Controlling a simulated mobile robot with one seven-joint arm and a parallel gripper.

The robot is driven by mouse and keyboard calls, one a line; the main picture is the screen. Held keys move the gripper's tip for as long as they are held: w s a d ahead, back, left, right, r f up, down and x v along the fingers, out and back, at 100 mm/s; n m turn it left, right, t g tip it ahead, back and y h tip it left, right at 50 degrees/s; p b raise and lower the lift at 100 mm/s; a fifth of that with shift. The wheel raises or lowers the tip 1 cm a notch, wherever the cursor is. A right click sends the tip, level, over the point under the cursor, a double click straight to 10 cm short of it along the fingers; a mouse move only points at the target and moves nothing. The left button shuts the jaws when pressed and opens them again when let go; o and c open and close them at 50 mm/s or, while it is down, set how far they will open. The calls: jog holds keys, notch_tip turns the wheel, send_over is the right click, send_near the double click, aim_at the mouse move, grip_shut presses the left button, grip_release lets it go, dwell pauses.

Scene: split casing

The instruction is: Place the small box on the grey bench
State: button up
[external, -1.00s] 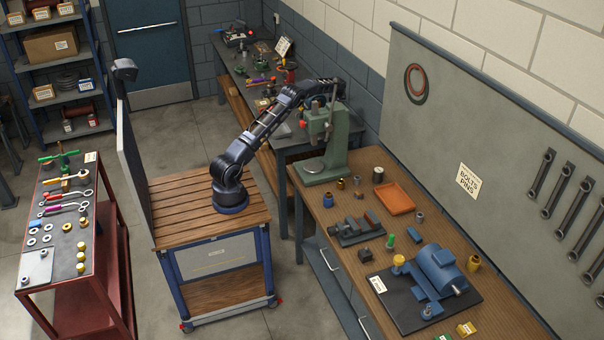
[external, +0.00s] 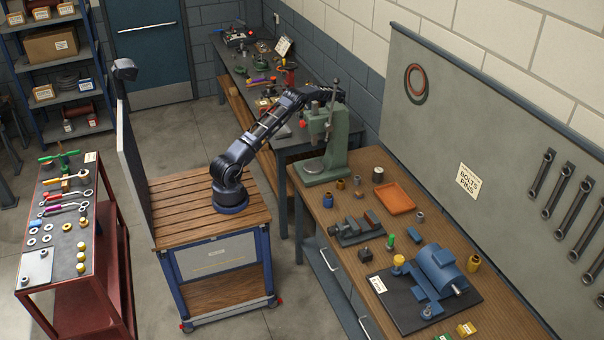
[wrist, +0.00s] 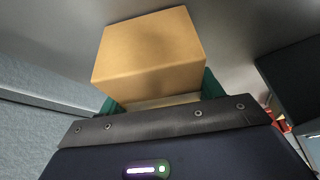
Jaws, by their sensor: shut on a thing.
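The small box (wrist: 150,52) is plain tan and fills the upper middle of the wrist view. My gripper (wrist: 160,93) is shut on it, with teal fingers showing at its two sides. In the external view my arm reaches over the right end of the grey bench (external: 292,141), near the green press. My gripper's fingers and the box cannot be made out there. Grey surface shows behind the box in the wrist view; I cannot tell whether the box touches it.
The green press (external: 345,150) stands on the wooden bench (external: 345,205) close to my arm's end. Tools and parts crowd the far part of the grey bench, with a red cylinder (external: 291,75) among them. A grey pegboard (external: 450,130) rises along the wall.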

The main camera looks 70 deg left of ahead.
jog(key=o, duration=1.4)
jog(key=shift+f, duration=0.1)
jog(key=shift+o, duration=0.2)
jog(key=v, duration=1.2)
jog(key=shift+s+d, duration=0.1)
